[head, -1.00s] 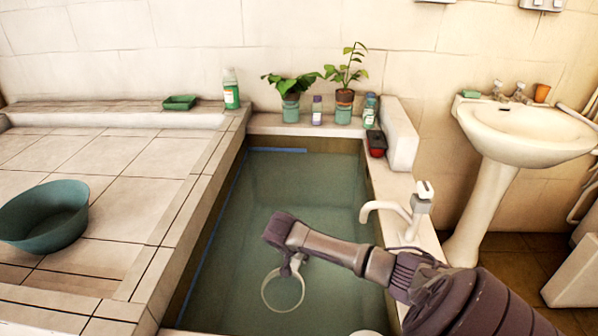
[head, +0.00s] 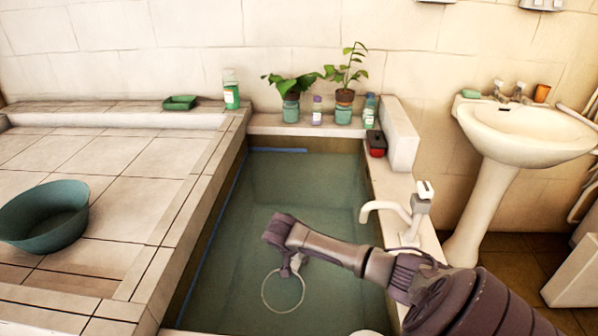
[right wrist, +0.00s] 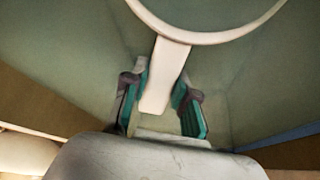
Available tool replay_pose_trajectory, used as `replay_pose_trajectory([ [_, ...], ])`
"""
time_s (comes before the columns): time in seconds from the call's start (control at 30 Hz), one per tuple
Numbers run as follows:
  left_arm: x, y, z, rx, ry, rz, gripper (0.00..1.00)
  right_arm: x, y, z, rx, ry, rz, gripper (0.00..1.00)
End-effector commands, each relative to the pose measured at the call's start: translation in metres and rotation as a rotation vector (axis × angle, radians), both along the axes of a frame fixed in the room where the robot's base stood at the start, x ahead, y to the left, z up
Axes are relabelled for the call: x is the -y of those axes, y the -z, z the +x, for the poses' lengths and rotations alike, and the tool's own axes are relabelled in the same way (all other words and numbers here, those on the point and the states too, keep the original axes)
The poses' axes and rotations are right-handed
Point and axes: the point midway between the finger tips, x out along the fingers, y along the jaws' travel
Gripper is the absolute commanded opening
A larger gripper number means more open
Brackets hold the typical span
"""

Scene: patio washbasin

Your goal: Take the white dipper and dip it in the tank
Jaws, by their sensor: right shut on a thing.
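The tank (head: 208,270) is a sunken basin of greenish water in the middle of the head view. The white dipper (head: 264,291) is in the tank, with only its thin round rim showing at the water; its body is hidden below. My right gripper (head: 291,265) reaches in from the right, low over the water, at the dipper's far side. In the right wrist view, its green-padded fingers (right wrist: 162,105) are shut on the dipper's flat white handle (right wrist: 170,62). The dipper's curved rim arches across the top of that view. My left gripper is out of view.
A white tap (head: 385,206) stands on the tank's right ledge. A red and black object (head: 376,143), bottles and potted plants (head: 344,98) line the far edges. A teal bowl (head: 45,222) sits on the tiled platform at left. A washbasin (head: 525,135) stands at right.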

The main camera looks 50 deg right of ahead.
Motion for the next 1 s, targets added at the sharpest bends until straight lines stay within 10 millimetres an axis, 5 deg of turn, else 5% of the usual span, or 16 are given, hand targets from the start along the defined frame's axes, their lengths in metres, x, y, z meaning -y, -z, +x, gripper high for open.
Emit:
replay_pose_trajectory([
  [0.33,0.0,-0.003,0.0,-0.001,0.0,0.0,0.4,0.001,-0.004,0.001,0.001,0.001,0.006,0.0],
  [1.0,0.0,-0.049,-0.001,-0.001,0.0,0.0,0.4,0.0,-0.027,0.001,-0.053,0.002,0.206,0.0],
])
